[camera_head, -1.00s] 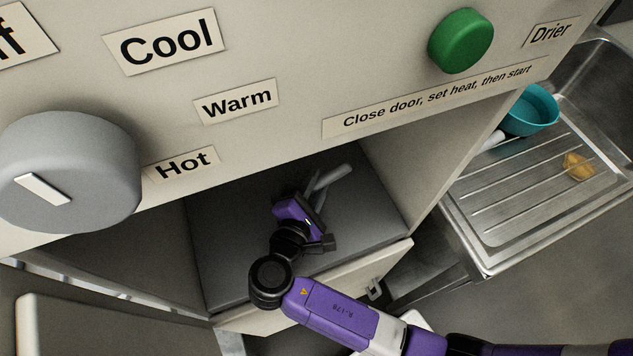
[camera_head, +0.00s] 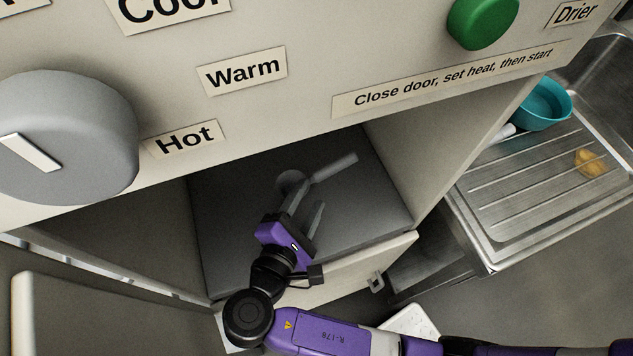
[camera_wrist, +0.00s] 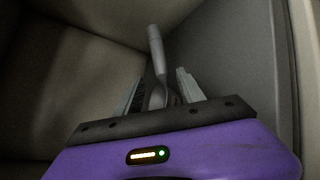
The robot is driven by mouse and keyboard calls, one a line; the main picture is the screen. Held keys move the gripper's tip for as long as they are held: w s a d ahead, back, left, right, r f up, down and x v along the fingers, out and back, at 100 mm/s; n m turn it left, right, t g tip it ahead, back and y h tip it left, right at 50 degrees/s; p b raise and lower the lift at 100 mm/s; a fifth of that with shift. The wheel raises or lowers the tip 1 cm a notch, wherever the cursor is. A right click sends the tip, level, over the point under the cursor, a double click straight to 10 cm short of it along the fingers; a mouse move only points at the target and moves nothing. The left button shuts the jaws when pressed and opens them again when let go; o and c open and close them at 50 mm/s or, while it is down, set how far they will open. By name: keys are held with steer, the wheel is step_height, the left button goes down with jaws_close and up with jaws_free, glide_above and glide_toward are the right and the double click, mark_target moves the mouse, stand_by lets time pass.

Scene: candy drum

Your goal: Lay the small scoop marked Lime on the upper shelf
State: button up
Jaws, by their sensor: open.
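A small grey scoop (camera_head: 334,168) lies on the dark shelf floor (camera_head: 230,220) inside the drier compartment, its handle pointing back and right. Its round bowl is partly behind my gripper's fingers. No Lime marking can be read on it. My gripper (camera_head: 311,194) is open inside the compartment, just in front of the scoop. In the wrist view the scoop's handle (camera_wrist: 156,52) stands beyond the two parted fingers (camera_wrist: 160,90), with the bowl end seen between them. I cannot tell whether a finger touches it.
The control panel with a grey knob (camera_head: 62,138) and green button (camera_head: 482,22) overhangs the opening. An open door (camera_head: 350,272) is below my gripper. At right, a metal sink drainer (camera_head: 530,185) holds a teal bowl with a pale handle (camera_head: 543,105) and a yellow piece (camera_head: 589,163).

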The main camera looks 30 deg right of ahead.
steer(key=shift+v, duration=1.85)
